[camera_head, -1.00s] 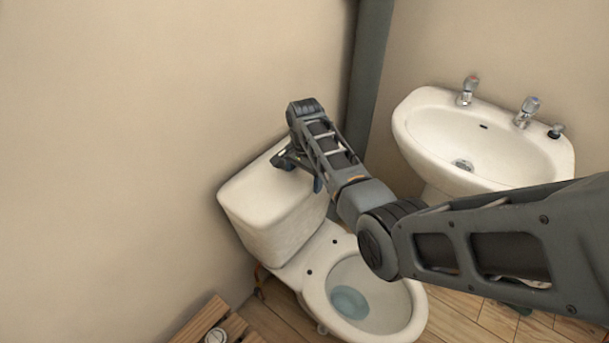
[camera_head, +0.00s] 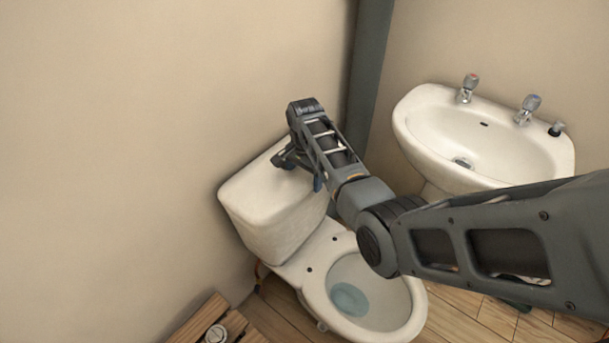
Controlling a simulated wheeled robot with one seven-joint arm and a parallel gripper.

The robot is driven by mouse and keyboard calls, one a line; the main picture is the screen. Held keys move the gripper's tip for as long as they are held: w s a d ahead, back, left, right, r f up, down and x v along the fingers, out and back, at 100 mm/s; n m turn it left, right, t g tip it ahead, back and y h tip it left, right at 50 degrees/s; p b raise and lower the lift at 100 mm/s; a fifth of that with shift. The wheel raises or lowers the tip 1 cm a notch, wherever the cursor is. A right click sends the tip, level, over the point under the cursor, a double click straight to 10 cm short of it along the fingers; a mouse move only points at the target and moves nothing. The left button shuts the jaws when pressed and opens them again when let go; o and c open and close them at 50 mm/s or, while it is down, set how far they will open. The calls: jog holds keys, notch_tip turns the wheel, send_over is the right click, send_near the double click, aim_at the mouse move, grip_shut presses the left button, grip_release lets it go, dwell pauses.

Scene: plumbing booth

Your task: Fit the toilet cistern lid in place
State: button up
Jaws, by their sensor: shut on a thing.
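The white cistern lid (camera_head: 246,182) lies on top of the white toilet cistern (camera_head: 282,228), against the left wall. It looks level with the cistern's rim, and I see no clear gap between them. My gripper (camera_head: 284,161) is at the lid's top, near its middle to right part, and is shut on the lid. My wrist and forearm hide the lid's right end and part of the cistern's right side. Whether the hidden edges sit flush cannot be seen.
The toilet bowl (camera_head: 396,298) stands open in front of the cistern. A washbasin (camera_head: 480,137) with two taps is at the right. A grey pipe (camera_head: 370,75) runs up the corner. Wooden slats (camera_head: 238,324) with a round metal piece (camera_head: 215,334) are at the bottom left.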

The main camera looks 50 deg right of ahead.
jog(key=shift+w+r, duration=0.15)
jog(key=shift+r, duration=0.05)
jog(key=o, duration=1.6)
jog(key=shift+o, duration=0.9)
jog(key=shift+s+f, duration=0.25)
notch_tip(320, 180, up, 8)
jog(key=shift+w+r, duration=0.1)
jog(key=shift+w, duration=0.05)
